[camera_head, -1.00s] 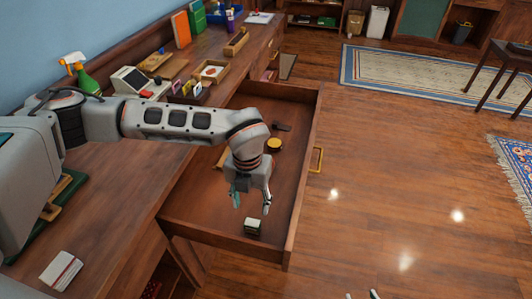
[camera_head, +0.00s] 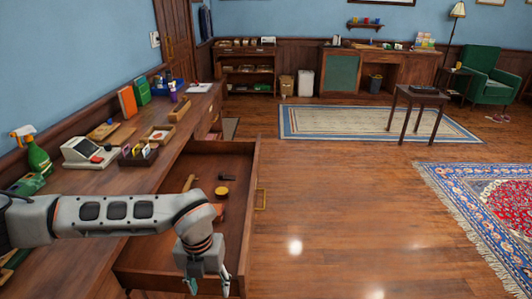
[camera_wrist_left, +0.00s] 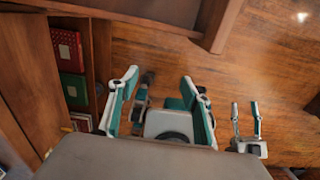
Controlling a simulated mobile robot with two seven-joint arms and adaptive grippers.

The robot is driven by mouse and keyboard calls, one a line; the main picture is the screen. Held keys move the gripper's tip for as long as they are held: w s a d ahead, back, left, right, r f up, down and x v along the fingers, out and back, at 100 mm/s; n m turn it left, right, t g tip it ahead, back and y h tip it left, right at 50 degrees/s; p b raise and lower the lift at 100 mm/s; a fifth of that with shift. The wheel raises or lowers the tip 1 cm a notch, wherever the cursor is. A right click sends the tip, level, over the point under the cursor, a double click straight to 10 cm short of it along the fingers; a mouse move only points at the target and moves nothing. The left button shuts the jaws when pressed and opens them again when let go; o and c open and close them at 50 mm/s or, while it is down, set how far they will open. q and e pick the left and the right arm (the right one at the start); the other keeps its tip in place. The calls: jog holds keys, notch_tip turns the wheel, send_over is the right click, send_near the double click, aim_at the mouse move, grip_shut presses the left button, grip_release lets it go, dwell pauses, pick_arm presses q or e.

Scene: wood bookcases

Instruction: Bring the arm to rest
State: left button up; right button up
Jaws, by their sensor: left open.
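My left arm reaches in from the left in the head view, over the desk and the pulled-out drawer (camera_head: 238,170). My left gripper (camera_head: 208,286) hangs pointing down at the drawer's near end, fingers apart, with nothing seen between them. In the left wrist view the two teal-and-grey fingers of this gripper (camera_wrist_left: 160,78) stand wide apart. A second, smaller gripper shows at the right of that view, which appears to be my right gripper (camera_wrist_left: 246,112), with its fingers apart and empty. The right arm is not visible in the head view.
The drawer holds a round yellow-topped item (camera_head: 222,191) and a dark item (camera_head: 228,177). The desk (camera_head: 98,192) carries a card terminal (camera_head: 90,152), a green spray bottle (camera_head: 39,157) and small trays. Books (camera_wrist_left: 68,50) stand in a compartment. Open floor (camera_head: 330,220) lies to the right.

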pick_arm(q)
jog(key=s+d+r+m+g+h, duration=0.1)
jog(key=s+d+r+g+h, duration=0.15)
jog(key=s+d+h, duration=0.5)
jog(key=s+d+r+m+g+h, duration=0.1)
jog(key=s+d+r+g+h, duration=0.15)
jog(key=s+d, duration=0.9)
jog(key=w+d+r+n+t+h, duration=0.2)
jog(key=w+d+r+n+h, duration=0.35)
jog(key=d+r+h, duration=0.45)
jog(key=w+a+n+t+y, duration=0.2)
jog(key=w+a+n+t, duration=0.8)
jog(key=n+t, duration=0.5)
jog(key=w+a+f+n+t+y, duration=0.3)
jog(key=a+f+n+t+y, duration=0.1)
jog(key=a+f+n+y, duration=0.4)
jog(key=s+a+f+n+g+y, duration=0.1)
jog(key=s+a+f, duration=0.3)
jog(key=f, duration=0.4)
jog(key=s+a+f+n+g+y, duration=0.2)
jog(key=s+a+f+y, duration=0.2)
jog(key=a+f, duration=0.3)
jog(key=s+a+f+n+g+y, duration=0.2)
jog(key=s+a+f, duration=0.3)
jog(key=f, duration=0.4)
jog(key=shift+a+g, duration=0.3)
jog(key=shift+a, duration=0.25)
